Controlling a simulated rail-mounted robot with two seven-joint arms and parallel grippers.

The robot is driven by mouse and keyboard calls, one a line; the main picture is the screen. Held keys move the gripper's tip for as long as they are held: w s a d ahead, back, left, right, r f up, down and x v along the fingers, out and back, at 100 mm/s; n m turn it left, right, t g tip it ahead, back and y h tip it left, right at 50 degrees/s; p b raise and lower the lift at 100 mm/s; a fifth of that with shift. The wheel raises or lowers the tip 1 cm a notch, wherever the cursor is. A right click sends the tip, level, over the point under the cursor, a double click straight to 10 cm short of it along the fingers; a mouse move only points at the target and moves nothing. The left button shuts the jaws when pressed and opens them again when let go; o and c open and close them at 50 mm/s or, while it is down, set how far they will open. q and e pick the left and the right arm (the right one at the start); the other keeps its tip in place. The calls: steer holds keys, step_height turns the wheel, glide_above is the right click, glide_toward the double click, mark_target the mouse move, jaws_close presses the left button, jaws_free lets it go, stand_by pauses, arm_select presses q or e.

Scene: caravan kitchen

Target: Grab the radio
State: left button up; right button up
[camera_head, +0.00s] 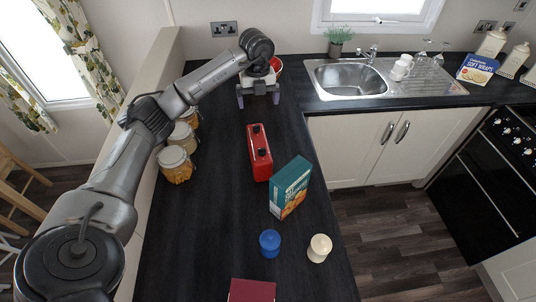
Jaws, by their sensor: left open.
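A red radio (259,152) with dark knobs lies on the black worktop (216,215), near the middle of the head view. My left gripper (259,100) is open above the worktop, beyond the radio's far end. It is apart from the radio, and nothing shows between its fingers. My right gripper is not in view.
A teal food box (290,188) stands close to the radio's near right. A blue pot (270,243) and a cream pot (319,247) stand nearer. Several glass jars (175,164) line the left edge. A red bowl (277,66) is partly hidden behind my left gripper.

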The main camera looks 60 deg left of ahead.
arm_select(q)
step_height(320, 180, down, 2)
steer(key=b, duration=0.7)
glide_above(259, 141)
step_height(259, 141, down, 6)
step_height(259, 141, down, 8)
steer(key=shift+s+f+p, duration=0.15)
steer(key=shift+p, duration=0.4)
steer(key=shift+f, duration=0.5)
steer(key=shift+f+p, duration=0.75)
steer(key=shift+f, duration=1.4)
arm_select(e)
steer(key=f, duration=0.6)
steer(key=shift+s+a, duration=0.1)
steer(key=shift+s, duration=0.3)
arm_select(q)
steer(key=shift+r, duration=0.1)
steer(key=c, duration=1.4)
